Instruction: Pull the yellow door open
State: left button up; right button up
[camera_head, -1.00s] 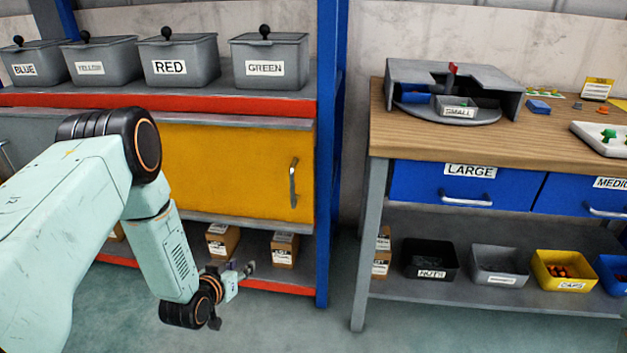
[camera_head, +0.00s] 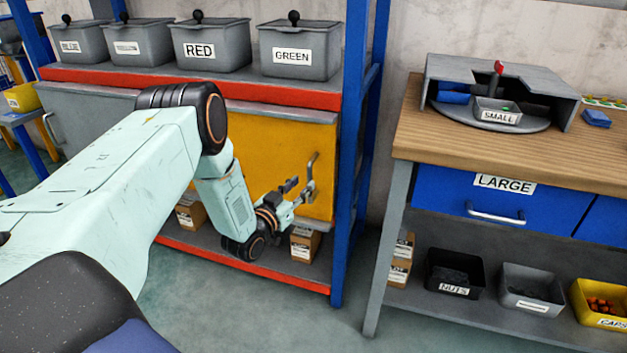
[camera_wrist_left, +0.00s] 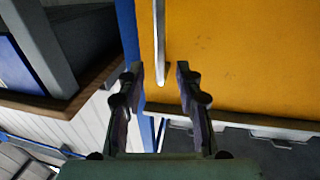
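The yellow door (camera_head: 275,150) is a flat panel in the shelf unit, and it appears shut. Its upright metal handle (camera_head: 311,178) is near its right edge. My left gripper (camera_head: 303,186) is at the handle's lower part in the head view. In the left wrist view, the gripper (camera_wrist_left: 159,70) is open, with its two fingers apart. The handle (camera_wrist_left: 160,40) shows between and just beyond the fingertips there, with the yellow door (camera_wrist_left: 240,55) behind. I cannot tell whether a finger touches it. My right gripper is not in view.
Grey lidded bins, one labelled GREEN (camera_head: 300,48), stand on the shelf above the door. A blue post (camera_head: 352,150) rises just right of the door. Boxes (camera_head: 304,244) sit on the shelf below. A workbench (camera_head: 480,155) stands at the right.

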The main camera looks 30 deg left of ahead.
aim_at(308, 180)
pick_arm(q)
jog(key=w, duration=0.1)
jog(key=w+b, duration=0.1)
jog(key=w, duration=0.2)
jog(key=shift+w+a+f, duration=0.25)
jog(key=shift+f, duration=0.1)
jog(key=shift+w+d+r, duration=0.15)
jog(key=shift+w+r, duration=0.05)
jog(key=shift+r, duration=0.05)
jog(key=shift+w+f, duration=0.15)
jog(key=c, duration=0.4)
grip_shut()
